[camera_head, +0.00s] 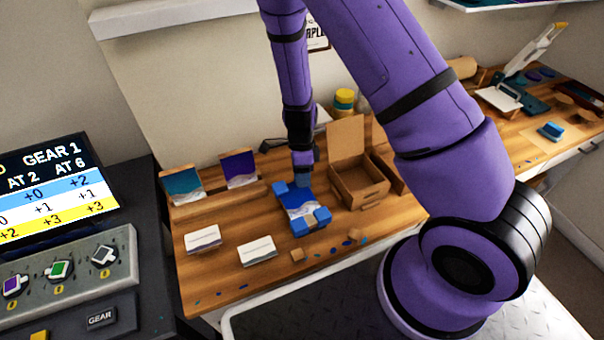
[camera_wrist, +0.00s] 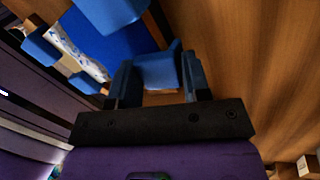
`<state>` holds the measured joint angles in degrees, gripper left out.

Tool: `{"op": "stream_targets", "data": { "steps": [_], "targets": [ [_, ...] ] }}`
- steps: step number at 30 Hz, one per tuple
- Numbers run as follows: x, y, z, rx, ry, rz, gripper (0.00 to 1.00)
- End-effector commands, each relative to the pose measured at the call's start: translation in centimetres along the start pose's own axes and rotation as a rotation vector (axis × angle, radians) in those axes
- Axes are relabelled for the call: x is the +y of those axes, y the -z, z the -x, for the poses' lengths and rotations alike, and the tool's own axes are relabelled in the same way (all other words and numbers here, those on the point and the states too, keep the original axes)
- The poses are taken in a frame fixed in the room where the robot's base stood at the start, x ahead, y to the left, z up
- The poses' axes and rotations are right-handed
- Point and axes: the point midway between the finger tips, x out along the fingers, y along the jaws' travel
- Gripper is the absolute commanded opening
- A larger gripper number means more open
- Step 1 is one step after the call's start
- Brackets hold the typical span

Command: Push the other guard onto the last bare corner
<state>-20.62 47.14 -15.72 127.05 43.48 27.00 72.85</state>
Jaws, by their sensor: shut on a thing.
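A blue and white resin panel (camera_head: 300,201) lies on the wooden bench, and its blue face also shows in the wrist view (camera_wrist: 128,46). Blue guards cover three corners: one at the left (camera_head: 280,188), one at the front (camera_head: 299,228) and one at the right (camera_head: 323,215). My gripper (camera_head: 303,174) points down at the panel's far corner. In the wrist view, my gripper (camera_wrist: 156,80) is shut on another blue guard (camera_wrist: 158,70), right by the panel's corner. I cannot tell whether this guard is fully seated.
An open cardboard box (camera_head: 358,184) stands close to the right of the panel. Two white cards (camera_head: 257,251) lie in front and to the left. Two coloured panels (camera_head: 239,168) stand in a wooden rack behind. Small wooden cubes (camera_head: 297,255) and blue bits lie near the front edge.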

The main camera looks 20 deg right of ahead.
Motion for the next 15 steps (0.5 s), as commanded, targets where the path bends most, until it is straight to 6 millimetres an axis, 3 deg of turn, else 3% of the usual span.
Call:
{"op": "stream_targets", "data": {
  "steps": [11, 12, 15],
  "targets": [
    [0.27, -0.23, -0.23, 0.0, -0.002, 0.0, 0.18],
    [0.27, -0.23, -0.23, 0.0, -0.002, 0.0, 0.5],
    [0.26, -0.23, -0.22, 0.0, -0.002, 0.0, 0.73]
  ]
}}
